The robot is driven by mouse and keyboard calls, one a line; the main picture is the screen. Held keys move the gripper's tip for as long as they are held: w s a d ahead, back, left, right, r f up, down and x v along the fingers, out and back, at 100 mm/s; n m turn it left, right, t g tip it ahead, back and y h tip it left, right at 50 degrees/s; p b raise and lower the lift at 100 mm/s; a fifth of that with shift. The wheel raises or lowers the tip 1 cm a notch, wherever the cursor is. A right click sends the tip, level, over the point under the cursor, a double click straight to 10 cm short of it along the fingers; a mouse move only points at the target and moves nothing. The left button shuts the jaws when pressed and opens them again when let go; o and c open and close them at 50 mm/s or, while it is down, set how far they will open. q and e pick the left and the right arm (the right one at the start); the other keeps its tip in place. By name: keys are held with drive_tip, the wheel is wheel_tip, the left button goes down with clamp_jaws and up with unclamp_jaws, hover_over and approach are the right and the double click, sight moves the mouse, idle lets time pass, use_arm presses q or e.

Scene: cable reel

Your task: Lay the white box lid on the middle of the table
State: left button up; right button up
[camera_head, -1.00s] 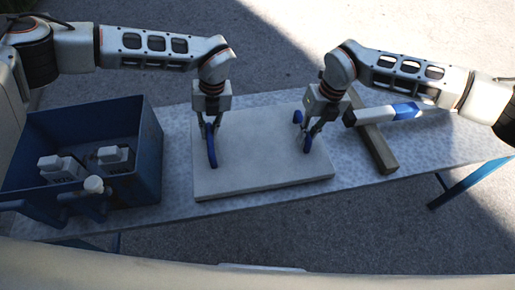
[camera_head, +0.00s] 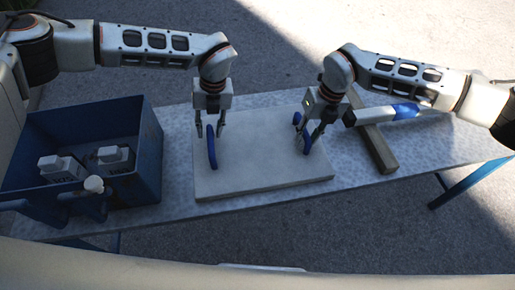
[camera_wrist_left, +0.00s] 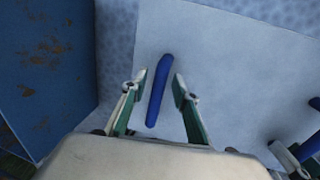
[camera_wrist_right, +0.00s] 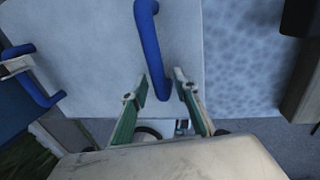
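The white box lid (camera_head: 258,165) lies flat on the middle of the speckled table and has two blue handles. My left gripper (camera_head: 209,132) is open above the left handle (camera_head: 212,154). In the left wrist view the left handle (camera_wrist_left: 159,92) lies between its spread fingers (camera_wrist_left: 160,82), touching neither. My right gripper (camera_head: 310,132) is at the right handle (camera_head: 305,141). In the right wrist view its fingers (camera_wrist_right: 162,85) are spread, with the right handle (camera_wrist_right: 152,45) running between them and a gap showing on each side.
A blue open box (camera_head: 150,160) with several white-topped devices (camera_head: 115,158) stands left of the lid. A wooden beam (camera_head: 375,145) and a blue-and-white object (camera_head: 400,112) lie to the right. The table's right end (camera_head: 450,145) is clear.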

drive_tip(key=shift+r, duration=0.1)
use_arm(q)
wheel_tip(320, 180, up, 10)
drive_tip(key=d, duration=0.2)
drive_tip(key=shift+w+r, duration=0.15)
drive_tip(key=shift+w, duration=0.1)
use_arm(e)
wheel_tip(320, 180, up, 12)
drive_tip(key=d, duration=0.2)
drive_tip(key=shift+w+d, duration=0.15)
drive_tip(key=shift+w, duration=0.1)
use_arm(q)
drive_tip(key=shift+s, duration=0.1)
use_arm(e)
drive_tip(key=shift+f, duration=0.25)
